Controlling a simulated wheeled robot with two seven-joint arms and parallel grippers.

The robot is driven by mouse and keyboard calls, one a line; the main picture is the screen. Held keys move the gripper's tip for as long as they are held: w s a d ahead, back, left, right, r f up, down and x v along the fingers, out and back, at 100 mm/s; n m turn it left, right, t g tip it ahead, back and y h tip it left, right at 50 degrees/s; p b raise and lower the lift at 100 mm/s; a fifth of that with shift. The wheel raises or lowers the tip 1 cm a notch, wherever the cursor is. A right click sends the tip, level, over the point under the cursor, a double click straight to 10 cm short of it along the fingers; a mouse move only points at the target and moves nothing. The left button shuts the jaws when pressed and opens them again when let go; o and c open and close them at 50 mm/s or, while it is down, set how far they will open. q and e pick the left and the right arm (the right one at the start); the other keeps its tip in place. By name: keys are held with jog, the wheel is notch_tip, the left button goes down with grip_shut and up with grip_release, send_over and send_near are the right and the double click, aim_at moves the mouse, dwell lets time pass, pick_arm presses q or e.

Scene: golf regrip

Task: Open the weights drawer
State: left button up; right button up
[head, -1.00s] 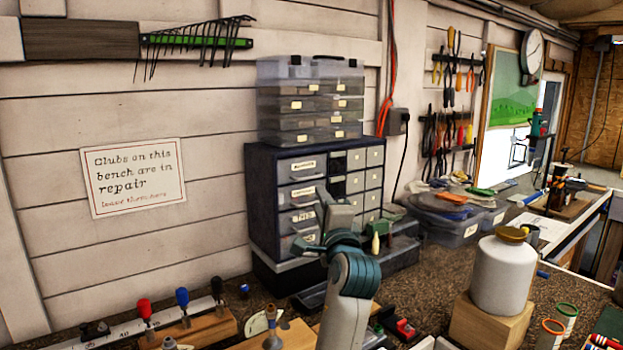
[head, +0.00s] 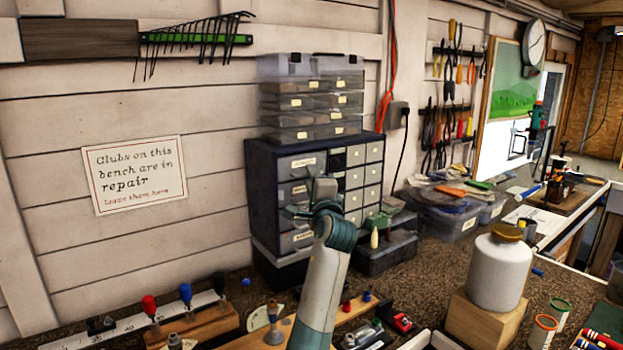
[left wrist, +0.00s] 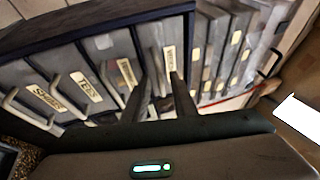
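The navy drawer cabinet (head: 258,190) stands against the wall, with a column of wide grey labelled drawers on its left and small drawers on its right. My left gripper (head: 313,182) is raised in front of the upper wide drawers and partly hides them. In the left wrist view the cabinet appears turned on its side. A drawer labelled TEES (left wrist: 78,80) is readable there; the two labels nearest the fingers are too blurred to read surely. The left gripper's two dark fingers (left wrist: 160,102) are apart, close to the drawer fronts. Contact with a handle cannot be told. My right gripper is out of view.
Clear organiser boxes (head: 312,100) sit on top of the cabinet. A dark low bin (head: 385,250) stands to its right. A white jar (head: 497,270) on a wood block and tool racks (head: 190,325) occupy the front of the bench.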

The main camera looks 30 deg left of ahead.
pick_arm(q)
grip_shut()
dwell(1.4)
